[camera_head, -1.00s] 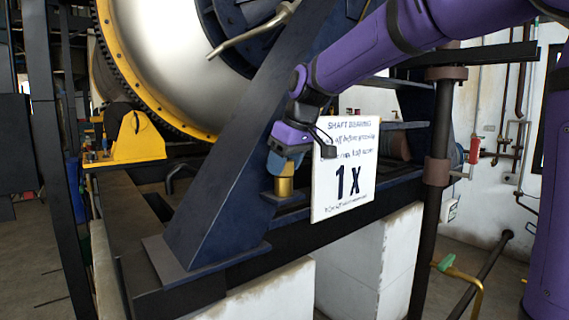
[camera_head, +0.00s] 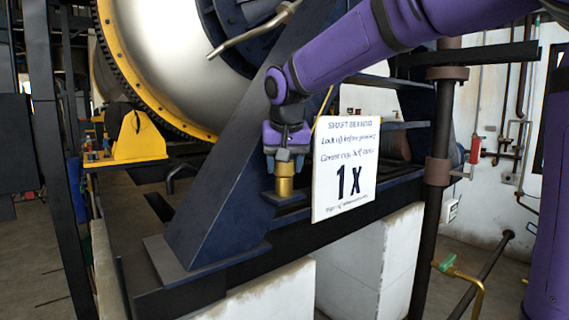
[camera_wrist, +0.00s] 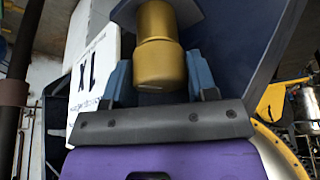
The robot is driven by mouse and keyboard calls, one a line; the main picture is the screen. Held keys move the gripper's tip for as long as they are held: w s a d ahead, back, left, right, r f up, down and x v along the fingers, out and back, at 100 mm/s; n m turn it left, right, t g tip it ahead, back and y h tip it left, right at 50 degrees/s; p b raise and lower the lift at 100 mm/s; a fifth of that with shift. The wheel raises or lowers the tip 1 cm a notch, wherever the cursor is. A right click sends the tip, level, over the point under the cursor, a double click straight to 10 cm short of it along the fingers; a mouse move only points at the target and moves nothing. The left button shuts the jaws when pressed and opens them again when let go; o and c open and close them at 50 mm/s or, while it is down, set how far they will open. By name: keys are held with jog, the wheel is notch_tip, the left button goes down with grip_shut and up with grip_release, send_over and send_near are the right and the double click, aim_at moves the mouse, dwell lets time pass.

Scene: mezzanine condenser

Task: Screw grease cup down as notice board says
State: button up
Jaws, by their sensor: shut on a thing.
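The brass grease cup (camera_head: 284,187) stands upright on a small dark plate on the blue frame. My gripper (camera_head: 285,164) points down over it and is shut on its upper part. In the wrist view the brass cup (camera_wrist: 159,48) sits between the two blue fingers of my gripper (camera_wrist: 160,78), one on each side. The white notice board (camera_head: 345,170) is just right of the cup. It reads "SHAFT BEARING", small lines that seem to say lock off and half turn, and a large "1 X". The board also shows, turned, in the wrist view (camera_wrist: 92,75).
A slanted blue beam (camera_head: 225,165) runs close on the left of my gripper. A dark vertical pipe (camera_head: 435,175) stands to the right of the board. A green-handled valve (camera_head: 447,263) is lower right. The big drum (camera_head: 160,60) with a yellow rim is behind.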

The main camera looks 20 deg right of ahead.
jog(key=shift+m+h, duration=0.4)
jog(key=shift+m, duration=0.5)
jog(key=o, duration=0.9)
jog(key=shift+r, duration=0.1)
jog(key=shift+a, duration=0.1)
